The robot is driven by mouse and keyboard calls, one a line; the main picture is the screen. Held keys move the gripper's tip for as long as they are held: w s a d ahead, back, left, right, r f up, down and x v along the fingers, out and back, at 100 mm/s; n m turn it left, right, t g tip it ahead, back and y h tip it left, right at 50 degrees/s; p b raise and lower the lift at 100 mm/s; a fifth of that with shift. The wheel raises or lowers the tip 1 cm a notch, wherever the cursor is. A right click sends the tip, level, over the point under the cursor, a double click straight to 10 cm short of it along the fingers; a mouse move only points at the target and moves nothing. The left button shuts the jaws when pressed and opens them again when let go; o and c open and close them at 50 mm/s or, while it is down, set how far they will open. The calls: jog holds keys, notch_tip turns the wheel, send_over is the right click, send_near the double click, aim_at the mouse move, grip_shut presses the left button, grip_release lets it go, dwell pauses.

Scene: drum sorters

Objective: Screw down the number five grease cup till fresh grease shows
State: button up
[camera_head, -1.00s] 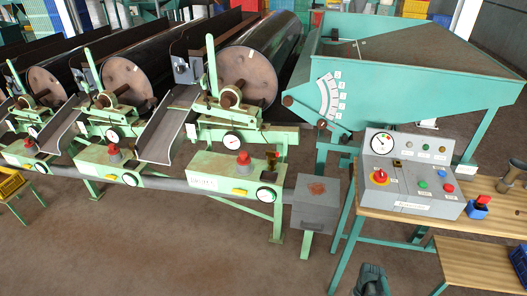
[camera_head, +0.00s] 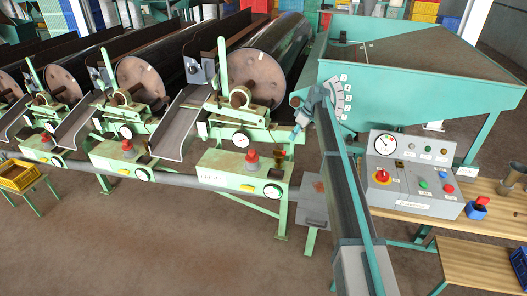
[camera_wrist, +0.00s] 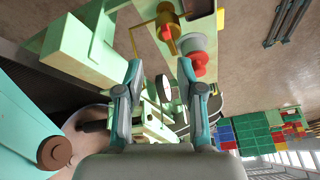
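My gripper (camera_head: 299,124) is in front of the right end of the nearest drum sorter's green frame, below the teal hopper. In the wrist view my gripper (camera_wrist: 160,76) has its two fingers apart with nothing between them. Beyond the fingers in the wrist view are a brass-coloured cylinder (camera_wrist: 168,24) and a red-and-grey knob (camera_wrist: 196,56). In the head view a red knob (camera_head: 252,158) and a small dark brown fitting (camera_head: 279,157) stand on the nearest green housing (camera_head: 230,168). I cannot tell which part is the number five grease cup, and no grease is discernible.
The teal hopper (camera_head: 420,75) stands at the right, close to my arm. A grey control box (camera_head: 412,170) sits on the wooden bench (camera_head: 480,215). The large drum (camera_head: 257,73) and sloping chute (camera_head: 182,125) are left of my gripper.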

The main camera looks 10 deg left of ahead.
aim_at(280, 151)
jog(key=a+f+n+p, duration=0.1)
jog(key=a+f, duration=0.1)
jog(key=f, duration=0.1)
jog(key=a+f+n+p, duration=0.1)
jog(key=a+f, duration=0.1)
jog(key=f, duration=0.1)
jog(key=a+f+n+p, duration=0.1)
jog(key=a+f+p, duration=0.1)
jog(key=f, duration=0.2)
jog(key=shift+w+a+f+n+g, duration=0.1)
jog(key=shift+w+a+n+g, duration=0.05)
jog(key=shift+n+g, duration=0.25)
grip_shut()
